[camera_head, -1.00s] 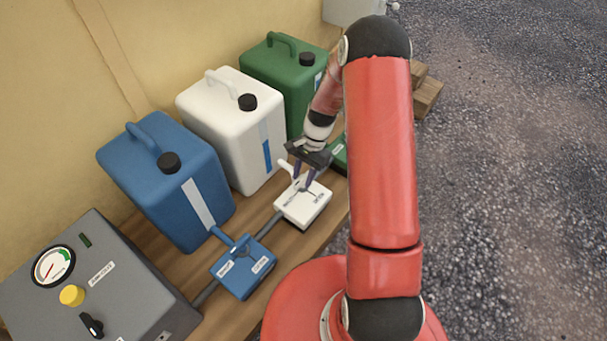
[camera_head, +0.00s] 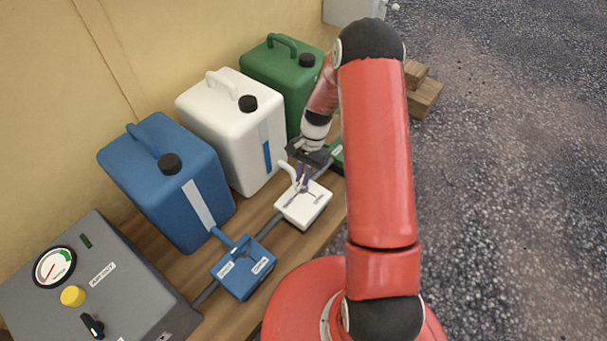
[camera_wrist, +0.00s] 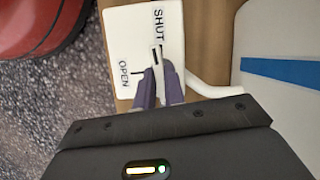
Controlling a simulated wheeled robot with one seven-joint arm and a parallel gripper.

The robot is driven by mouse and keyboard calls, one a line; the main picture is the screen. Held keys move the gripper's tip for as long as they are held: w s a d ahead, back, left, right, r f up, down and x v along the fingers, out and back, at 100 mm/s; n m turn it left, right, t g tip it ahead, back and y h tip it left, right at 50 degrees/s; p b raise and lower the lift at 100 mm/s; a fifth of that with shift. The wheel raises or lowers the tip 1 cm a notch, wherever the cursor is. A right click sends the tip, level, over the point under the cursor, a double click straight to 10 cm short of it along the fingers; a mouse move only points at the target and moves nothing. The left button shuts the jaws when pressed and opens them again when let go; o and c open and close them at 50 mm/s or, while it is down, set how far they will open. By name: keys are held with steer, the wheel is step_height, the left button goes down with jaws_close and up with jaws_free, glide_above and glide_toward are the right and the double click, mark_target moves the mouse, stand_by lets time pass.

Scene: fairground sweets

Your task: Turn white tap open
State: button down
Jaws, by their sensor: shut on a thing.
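The white tap (camera_head: 303,208) is a white box on the wooden bench in front of the white canister (camera_head: 222,130). In the wrist view its top (camera_wrist: 172,22) carries the words SHUT and OPEN. My gripper (camera_head: 303,184) reaches down onto the tap from above. The visible part of the lever lies nearer the SHUT label than the OPEN label.
A blue tap (camera_head: 243,269) and blue canister (camera_head: 165,185) stand to the left, with a grey gauge box (camera_head: 130,290) beyond. A green canister (camera_head: 280,80) and partly hidden green tap (camera_head: 337,157) are behind. Gravel lies right of the bench.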

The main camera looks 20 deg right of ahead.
steer(key=n+h, duration=0.1)
steer(key=n, duration=0.2)
steer(key=shift+w+a+r+g+p, duration=0.1)
steer(key=shift+g+p, duration=0.2)
steer(key=n+h, duration=0.1)
steer(key=n, duration=0.1)
steer(key=n+h, duration=0.1)
steer(key=n, duration=0.2)
steer(key=shift+a+g, duration=0.15)
steer(key=shift+g, duration=0.15)
steer(key=n, duration=0.2)
steer(key=n+h, duration=0.1)
steer(key=n, duration=0.1)
steer(key=shift+a+h+p, duration=0.1)
steer(key=shift+h+p, duration=0.2)
steer(key=shift+p, duration=0.05)
steer(key=shift+a+n+t+h, duration=0.1)
steer(key=shift+n+t+h, duration=0.45)
steer(key=shift+n, duration=1.55)
steer(key=c, duration=1.5)
jaws_free()
steer(key=shift+h, duration=0.25)
